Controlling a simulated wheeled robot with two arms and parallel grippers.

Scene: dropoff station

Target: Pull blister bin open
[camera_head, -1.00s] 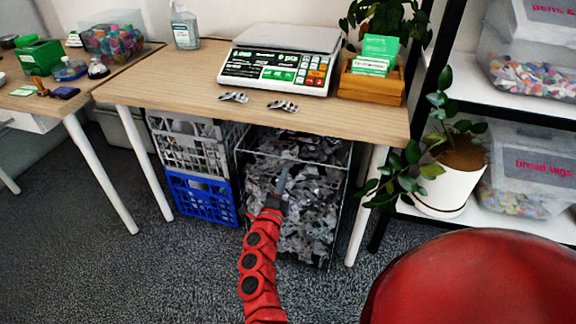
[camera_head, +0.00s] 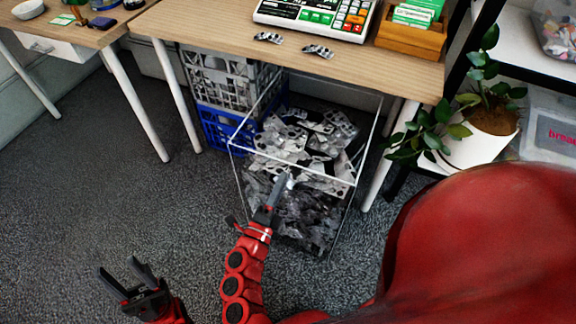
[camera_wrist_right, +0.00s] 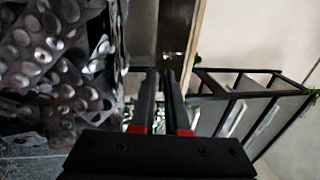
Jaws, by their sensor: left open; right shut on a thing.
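The blister bin (camera_head: 325,175) is a see-through, thin-rimmed bin full of silver blister packs (camera_head: 300,130). It stands on the floor and sticks out in front of the table, its top open.
Grey and blue crates (camera_head: 222,125) stand under the table (camera_head: 210,22), left of the bin. Two blister packs (camera_head: 318,50) lie on the tabletop. A potted plant (camera_head: 480,130) and shelf stand at right. Carpet (camera_head: 100,210) at left is clear.

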